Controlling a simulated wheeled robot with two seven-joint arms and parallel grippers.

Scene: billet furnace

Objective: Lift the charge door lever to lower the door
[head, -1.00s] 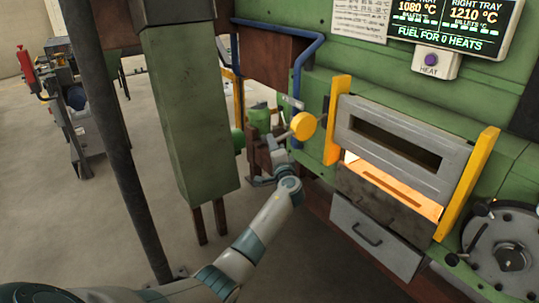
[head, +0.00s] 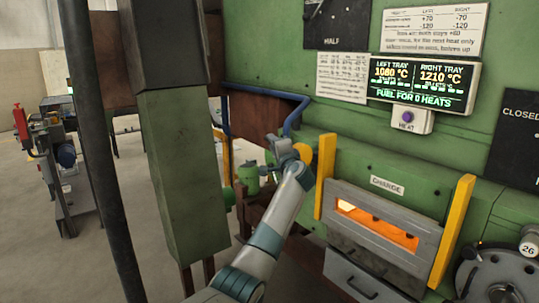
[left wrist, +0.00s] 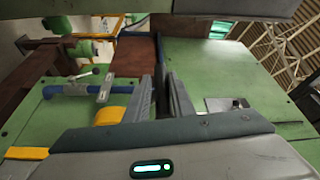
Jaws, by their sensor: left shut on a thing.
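The charge door lever ends in a yellow knob (head: 303,153), which also shows in the left wrist view (left wrist: 110,115) left of the fingers. My left gripper (head: 280,148) is at the lever, shut on it; the contact itself is mostly hidden. Its two fingers show in the left wrist view (left wrist: 161,98). The grey slotted charge door (head: 385,207) stands between two yellow guides, below the CHARGE label. Orange glow (head: 378,226) shows through its slot. My right gripper is out of view.
A green post (head: 183,170) and a dark pole (head: 100,150) stand left of my arm. A blue pipe (head: 302,108) bends down just behind the lever. A drawer (head: 360,277) lies below the door. A round dial (head: 495,275) is at the lower right.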

